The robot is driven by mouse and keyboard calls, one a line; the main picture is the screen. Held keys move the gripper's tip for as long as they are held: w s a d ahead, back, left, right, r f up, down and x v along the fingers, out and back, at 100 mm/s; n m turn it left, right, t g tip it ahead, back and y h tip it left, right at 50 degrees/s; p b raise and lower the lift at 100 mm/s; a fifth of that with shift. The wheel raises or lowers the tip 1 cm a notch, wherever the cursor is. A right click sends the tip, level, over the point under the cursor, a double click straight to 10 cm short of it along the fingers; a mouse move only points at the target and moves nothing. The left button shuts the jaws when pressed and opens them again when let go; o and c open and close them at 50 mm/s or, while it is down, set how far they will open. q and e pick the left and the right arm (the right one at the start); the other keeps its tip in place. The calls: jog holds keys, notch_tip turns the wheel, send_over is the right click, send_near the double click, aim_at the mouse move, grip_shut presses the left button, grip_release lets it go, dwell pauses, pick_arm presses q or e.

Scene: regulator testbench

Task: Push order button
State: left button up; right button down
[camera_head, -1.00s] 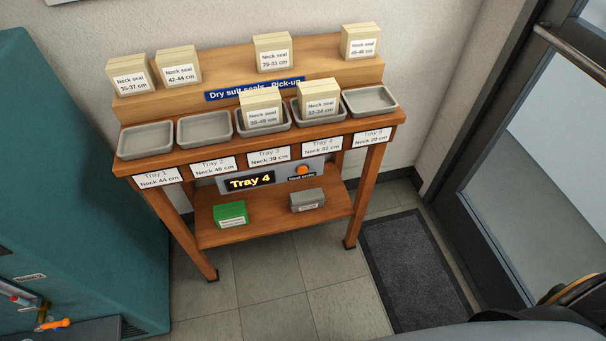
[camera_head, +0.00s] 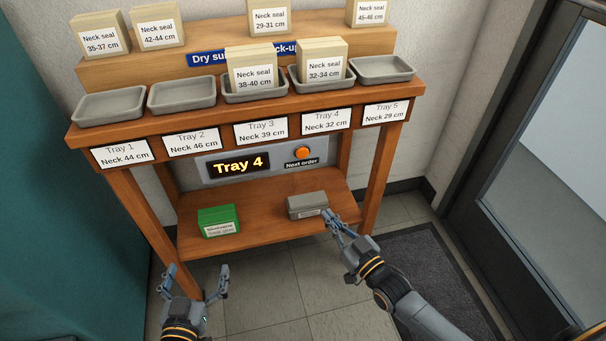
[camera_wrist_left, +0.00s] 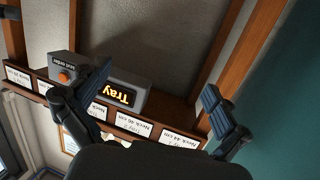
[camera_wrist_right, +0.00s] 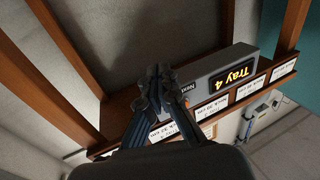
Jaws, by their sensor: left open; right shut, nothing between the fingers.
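The orange order button (camera_head: 302,153) sits on a grey panel (camera_head: 208,173) under the tray shelf, above a "Next order" label. The panel's display (camera_head: 238,166) reads "Tray 4". The button also shows in the left wrist view (camera_wrist_left: 66,74); in the right wrist view an orange bit of it (camera_wrist_right: 186,102) shows beside the fingers. My right gripper (camera_head: 332,216) is shut and empty, in front of the lower shelf near the grey box, lower than the button and apart from it. My left gripper (camera_head: 197,276) is open and empty, low in front of the bench's left side.
A green box (camera_head: 218,221) and a grey box (camera_head: 307,205) stand on the lower shelf (camera_head: 262,222). Neck seal boxes stand in Tray 3 (camera_head: 252,68) and Tray 4 (camera_head: 321,60). The bench's right leg (camera_head: 382,178) is near my right arm. A dark mat (camera_head: 425,255) lies at right.

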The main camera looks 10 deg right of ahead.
pick_arm(q)
jog(key=s+r+t+h+b, duration=0.1)
jog(key=s+r+t+b, duration=0.1)
jog(key=r, duration=0.7)
jog(key=s+r+t+b, duration=0.2)
jog(key=r+t+b, duration=0.2)
jog(key=r, duration=0.5)
jog(key=shift+s+a+h+b, duration=0.15)
jog(key=shift+a+h+b, duration=0.05)
jog(key=shift+h+b, duration=0.25)
pick_arm(e)
jog(key=s+a+r+n+t+y, duration=0.1)
jog(key=s+a+r+t+y, duration=0.1)
jog(key=r, duration=0.5)
jog(key=s+a+r+n+t+y, duration=0.1)
jog(key=s+a+r+y, duration=0.1)
jog(key=r+y, duration=0.2)
notch_tip(320, 180, up, 4)
jog(key=shift+s+a+f+t+y, duration=0.15)
jog(key=shift+s+f+t+y, duration=0.05)
jog(key=shift+t+y, duration=0.2)
pick_arm(q)
jog(key=shift+r, duration=0.15)
pick_arm(e)
jog(key=shift+w, duration=0.1)
